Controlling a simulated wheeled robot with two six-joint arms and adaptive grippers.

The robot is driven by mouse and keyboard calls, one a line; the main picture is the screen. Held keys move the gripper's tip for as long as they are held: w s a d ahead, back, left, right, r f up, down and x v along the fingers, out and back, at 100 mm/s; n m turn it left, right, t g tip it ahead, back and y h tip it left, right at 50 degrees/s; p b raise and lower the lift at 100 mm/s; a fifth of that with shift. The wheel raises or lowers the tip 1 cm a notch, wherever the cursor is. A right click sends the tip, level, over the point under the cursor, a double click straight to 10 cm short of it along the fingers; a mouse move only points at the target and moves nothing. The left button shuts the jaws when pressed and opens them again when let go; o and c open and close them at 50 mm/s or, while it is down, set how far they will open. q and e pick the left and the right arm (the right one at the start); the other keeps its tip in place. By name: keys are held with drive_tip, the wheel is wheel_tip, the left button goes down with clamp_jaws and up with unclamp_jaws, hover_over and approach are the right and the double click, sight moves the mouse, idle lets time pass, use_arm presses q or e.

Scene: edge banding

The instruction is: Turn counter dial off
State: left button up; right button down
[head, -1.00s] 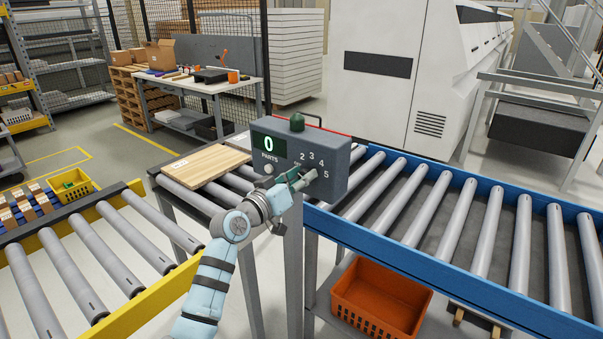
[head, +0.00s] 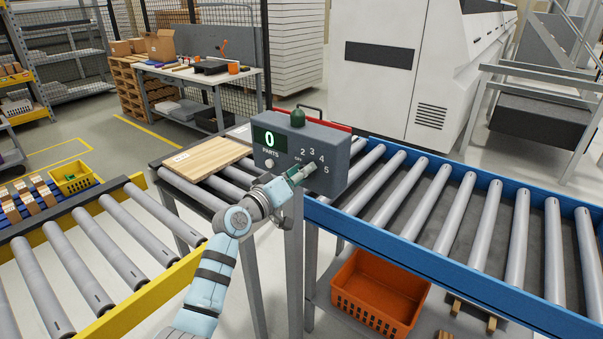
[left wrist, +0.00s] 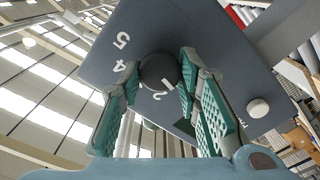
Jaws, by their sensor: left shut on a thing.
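The grey counter box (head: 338,160) stands on a post between the conveyors, its display (head: 269,140) reading 0. Its black round dial (left wrist: 157,72) shows in the left wrist view, with a short white mark at its lower right. The figures 5, 4 and 2 show around it; the OFF label shows partly in the head view beside the gripper. My left gripper (head: 301,174) is at the front of the box. In the left wrist view its green fingers (left wrist: 160,85) are closed around the dial. My right gripper is not in view.
A white round button (left wrist: 258,108) sits on the box face, and a dark green lamp (head: 297,118) on top. A wooden board (head: 205,158) lies on the rollers at left. The blue-railed conveyor (head: 440,262) runs right, above an orange crate (head: 378,296).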

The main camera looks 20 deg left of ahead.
use_arm(q)
drive_tip(key=o, duration=1.1)
drive_tip(key=v, duration=1.2)
drive_tip(key=shift+s+f, duration=0.1)
drive_tip(key=shift+d, duration=0.1)
